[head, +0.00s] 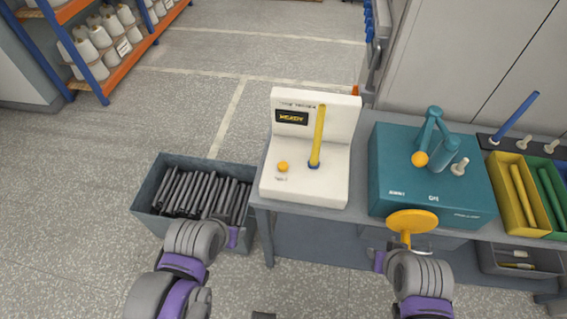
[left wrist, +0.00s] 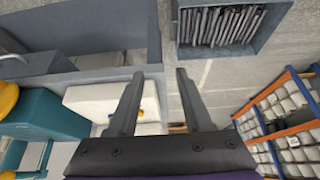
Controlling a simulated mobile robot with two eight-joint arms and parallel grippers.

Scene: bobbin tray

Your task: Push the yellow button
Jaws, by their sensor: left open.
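A small round yellow button (head: 283,167) sits on the flat base of the white tester (head: 333,190), left of a yellow tube (head: 319,135) standing upright in a blue holder. The tester's dark display (head: 291,117) appears to read READY. In the left wrist view my left gripper (left wrist: 160,76) is open, with nothing between its fingers. The white tester (left wrist: 90,100) shows beyond them, partly hidden by the left finger. The button cannot be made out clearly there.
A grey bin (head: 150,193) of dark tubes stands left of the table. A teal machine (head: 390,165) with a yellow disc (head: 412,220) in front stands right of the tester. Yellow (head: 507,210) and green trays are farther right. A bobbin rack (head: 140,48) stands at the back left.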

